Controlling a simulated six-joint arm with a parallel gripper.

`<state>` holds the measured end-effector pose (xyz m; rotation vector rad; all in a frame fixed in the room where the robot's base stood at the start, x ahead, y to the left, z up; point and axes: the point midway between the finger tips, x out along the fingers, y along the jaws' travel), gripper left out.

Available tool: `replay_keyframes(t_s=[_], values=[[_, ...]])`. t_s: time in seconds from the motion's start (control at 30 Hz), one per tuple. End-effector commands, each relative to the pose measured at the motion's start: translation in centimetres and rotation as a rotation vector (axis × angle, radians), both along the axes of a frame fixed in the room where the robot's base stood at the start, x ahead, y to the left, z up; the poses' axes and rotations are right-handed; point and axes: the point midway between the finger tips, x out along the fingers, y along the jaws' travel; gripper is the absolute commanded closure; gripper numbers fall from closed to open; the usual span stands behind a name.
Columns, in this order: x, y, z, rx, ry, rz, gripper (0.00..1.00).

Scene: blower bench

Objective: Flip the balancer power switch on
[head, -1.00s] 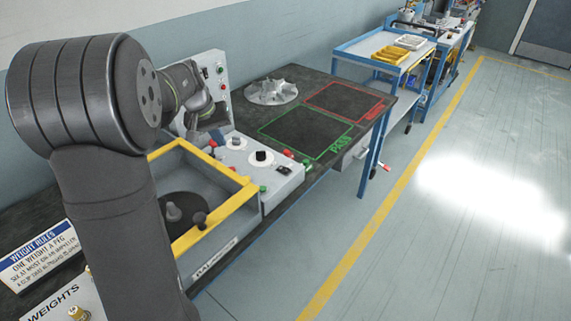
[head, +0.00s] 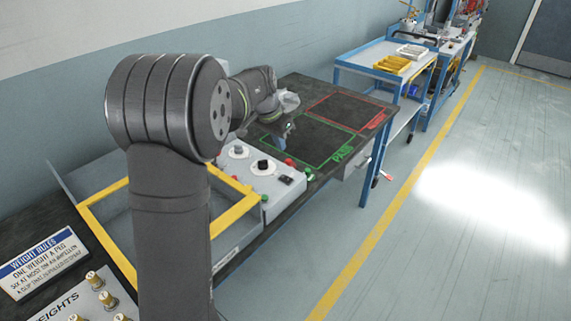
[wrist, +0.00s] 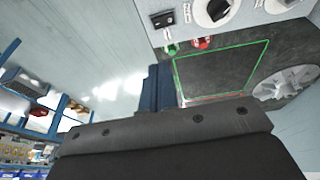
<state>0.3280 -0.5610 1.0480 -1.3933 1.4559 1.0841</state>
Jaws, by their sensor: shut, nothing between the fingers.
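The balancer's grey control panel (head: 253,182) stands at mid-bench in the head view, behind the yellow-framed guard. A small black rocker switch (head: 286,179) is at its right end, and shows in the wrist view (wrist: 162,19) at the top; I cannot read its position. My gripper (head: 288,128) is beyond the panel, above the green-outlined area, apart from the switch. In the wrist view its shut, empty fingers (wrist: 155,72) point up the picture, below the switch.
The green PASS square (head: 308,142) is empty. A finned impeller (wrist: 287,88) lies beside it. The yellow-framed guard (head: 238,213) is in front, partly hidden by my arm.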

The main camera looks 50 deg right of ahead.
Motion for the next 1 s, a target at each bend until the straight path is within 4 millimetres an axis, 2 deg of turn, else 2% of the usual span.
replay_keyframes(t_s=[0.17, 0.5, 0.6, 0.8, 1.0], values=[[-0.2, -0.6, -2.5, 0.004, 0.003, 0.000, 1.00], [-0.5, -2.7, -9.4, 0.004, 0.002, -0.001, 1.00], [-0.7, -2.7, -11.0, 0.003, 0.001, 0.000, 1.00], [-0.9, -2.7, -12.9, 0.001, 0.001, 0.001, 1.00], [-0.9, -2.7, -13.3, 0.000, 0.000, 0.001, 1.00]])
